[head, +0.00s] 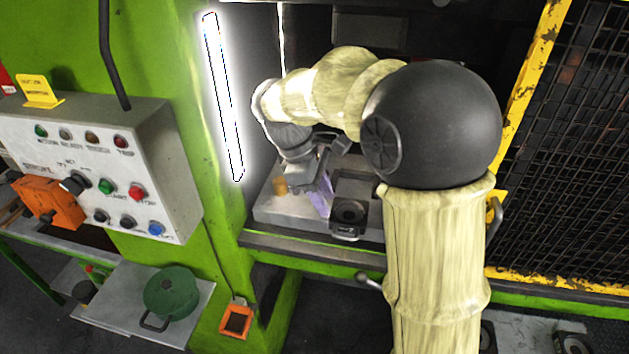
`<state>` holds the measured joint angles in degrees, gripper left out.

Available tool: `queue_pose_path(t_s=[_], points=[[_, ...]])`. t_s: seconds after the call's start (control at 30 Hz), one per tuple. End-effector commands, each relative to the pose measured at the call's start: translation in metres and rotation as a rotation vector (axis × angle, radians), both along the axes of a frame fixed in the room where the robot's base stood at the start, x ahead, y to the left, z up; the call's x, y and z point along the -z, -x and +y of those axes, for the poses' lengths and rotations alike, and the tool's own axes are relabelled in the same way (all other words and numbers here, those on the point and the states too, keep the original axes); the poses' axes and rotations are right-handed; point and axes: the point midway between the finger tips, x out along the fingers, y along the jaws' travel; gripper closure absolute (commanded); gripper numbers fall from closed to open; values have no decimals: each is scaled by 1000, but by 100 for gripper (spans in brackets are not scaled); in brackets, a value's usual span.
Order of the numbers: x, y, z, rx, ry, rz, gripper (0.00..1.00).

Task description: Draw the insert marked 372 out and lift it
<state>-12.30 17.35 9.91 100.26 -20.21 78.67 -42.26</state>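A dark insert with a round recess (349,212) sits in the grey die block (275,211) inside the press opening. It has a small pale mark on its front face, too small to read as 372. My gripper (322,204) points down just left of this insert, over the die block. Its fingers look purplish and are partly hidden by its own body and the shade. I cannot tell whether they are apart or closed, or whether they touch anything. My arm covers the right part of the die block.
A brass-coloured post (280,186) stands on the block left of my gripper. A bright light strip (223,95) lines the green press frame. A control box (120,170) is at left, a yellow-framed mesh guard (570,150) at right. A green pot (171,292) sits on a low shelf.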

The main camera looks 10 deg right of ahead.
Motion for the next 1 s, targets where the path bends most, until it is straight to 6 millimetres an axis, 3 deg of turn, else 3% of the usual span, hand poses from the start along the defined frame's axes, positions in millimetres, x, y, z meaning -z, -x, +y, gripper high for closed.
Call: queue_pose_path(t_s=[0.2,0.37,0.83,1.0], points=[[-32,-5,14,-2,-1,-2,66],[-42,-5,17,-1,-1,0,66],[-42,-5,17,3,-2,-2,66],[-26,0,7,74,-30,-40,66]])
